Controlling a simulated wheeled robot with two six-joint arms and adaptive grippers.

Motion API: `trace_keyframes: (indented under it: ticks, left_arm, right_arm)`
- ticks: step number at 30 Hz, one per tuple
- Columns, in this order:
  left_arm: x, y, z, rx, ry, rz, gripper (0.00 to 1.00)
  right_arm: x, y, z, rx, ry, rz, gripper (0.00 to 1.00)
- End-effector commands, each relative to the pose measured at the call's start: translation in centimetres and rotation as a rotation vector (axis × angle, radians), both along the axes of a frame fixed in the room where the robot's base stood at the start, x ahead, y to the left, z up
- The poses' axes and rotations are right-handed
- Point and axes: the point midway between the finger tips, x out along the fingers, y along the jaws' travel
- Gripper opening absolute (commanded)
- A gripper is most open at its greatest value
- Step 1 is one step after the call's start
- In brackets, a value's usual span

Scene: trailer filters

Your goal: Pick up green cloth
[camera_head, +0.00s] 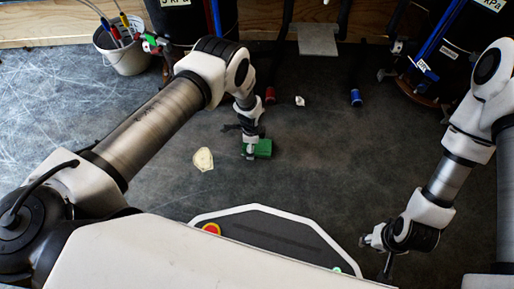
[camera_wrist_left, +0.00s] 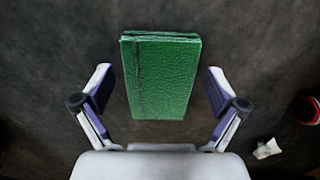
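Whether the fingertips touch the floor cannot be told. My right gripper (camera_head: 386,268) hangs at the lower right, away from the cloth; its fingers are small and partly hidden.
A pale flat scrap (camera_head: 203,159) lies left of the cloth. A crumpled white piece (camera_head: 299,101), a red spool (camera_head: 270,95) and a blue spool (camera_head: 355,97) are behind it. A white bucket (camera_head: 125,57) with tools stands at the back left. Open floor lies right of the cloth.

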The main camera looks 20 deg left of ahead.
Motion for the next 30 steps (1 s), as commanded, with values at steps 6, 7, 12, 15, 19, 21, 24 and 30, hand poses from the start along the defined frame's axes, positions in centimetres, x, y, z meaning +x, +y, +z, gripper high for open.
trace_keyframes:
  ticks: [6, 7, 12, 15, 19, 21, 24, 30]
  left_arm:
    - [0.0, 0.0, 0.0, 0.0, 0.0, 0.0, 0.43]
    - [0.0, 0.0, 0.0, 0.0, 0.001, 0.0, 0.43]
    - [0.0, 0.0, 0.0, 0.0, 0.001, 0.001, 0.43]
    - [0.0, 0.0, 0.7, 0.0, 0.0, 0.001, 0.43]
    - [0.1, 0.0, 3.4, 0.0, -0.001, 0.001, 0.43]
    - [0.0, 0.0, 5.3, 0.0, -0.001, 0.001, 0.43]
    - [0.0, 0.0, 7.8, 0.0, 0.0, 0.0, 0.43]
    - [0.0, 0.0, 10.1, 0.0, 0.001, 0.0, 0.43]
  right_arm:
    - [0.0, 0.0, 0.0, 0.0, 0.001, 0.0, 0.4]
    - [0.0, 0.0, 0.0, 0.0, 0.001, 0.0, 0.4]
    - [0.0, 0.0, 0.0, 0.0, 0.001, 0.0, 0.4]
    - [-0.1, 0.0, 0.5, 0.0, 0.002, 0.0, 0.4]
    - [-0.1, 0.0, 2.3, 0.0, 0.003, 0.003, 0.4]
    - [-0.2, 0.1, 3.5, 0.001, 0.004, 0.005, 0.4]
    - [-0.2, 0.1, 5.0, 0.001, 0.005, 0.007, 0.4]
    - [-0.2, 0.1, 6.1, 0.001, 0.006, 0.007, 0.4]
